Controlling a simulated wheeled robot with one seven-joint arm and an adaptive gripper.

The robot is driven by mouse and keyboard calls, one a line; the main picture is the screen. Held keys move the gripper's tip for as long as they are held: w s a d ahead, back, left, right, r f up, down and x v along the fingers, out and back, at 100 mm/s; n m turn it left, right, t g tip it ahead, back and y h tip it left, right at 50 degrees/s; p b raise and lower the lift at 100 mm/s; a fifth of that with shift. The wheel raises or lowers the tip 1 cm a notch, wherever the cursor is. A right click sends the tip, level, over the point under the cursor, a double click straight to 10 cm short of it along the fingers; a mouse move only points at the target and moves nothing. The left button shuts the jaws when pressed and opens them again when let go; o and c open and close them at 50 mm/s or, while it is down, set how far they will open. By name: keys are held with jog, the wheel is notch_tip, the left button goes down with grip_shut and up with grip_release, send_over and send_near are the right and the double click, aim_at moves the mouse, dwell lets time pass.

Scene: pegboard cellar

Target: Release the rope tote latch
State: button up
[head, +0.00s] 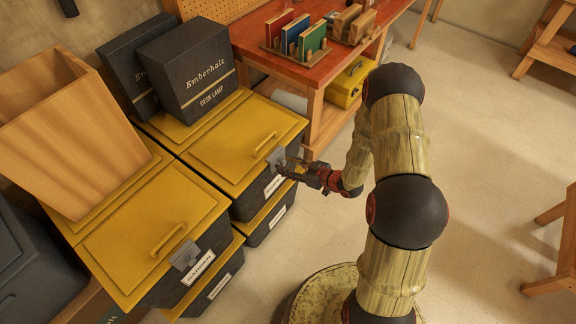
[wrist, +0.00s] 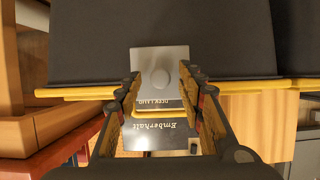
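A black tote with a yellow lid (head: 225,148) stands at the right of the upper row. Its grey latch (head: 276,157) sits at the front edge of the lid, and the white label (head: 273,187) below is too small to read surely. My gripper (head: 284,168) is at this latch. In the wrist view the latch (wrist: 160,58) is a grey plate with a round knob, lying over the yellow rim and flat against the tote's front. My open gripper (wrist: 160,88) has one finger on each side of the knob, with gaps showing. The lid is down.
Another yellow-lidded tote (head: 140,228) with its own latch (head: 185,255) stands to the left. A black lamp box (head: 190,68) stands on the lid's back part. A wooden bin (head: 60,125) is at left.

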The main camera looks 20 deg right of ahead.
jog(key=shift+c, duration=0.5)
grip_shut()
dwell(0.3)
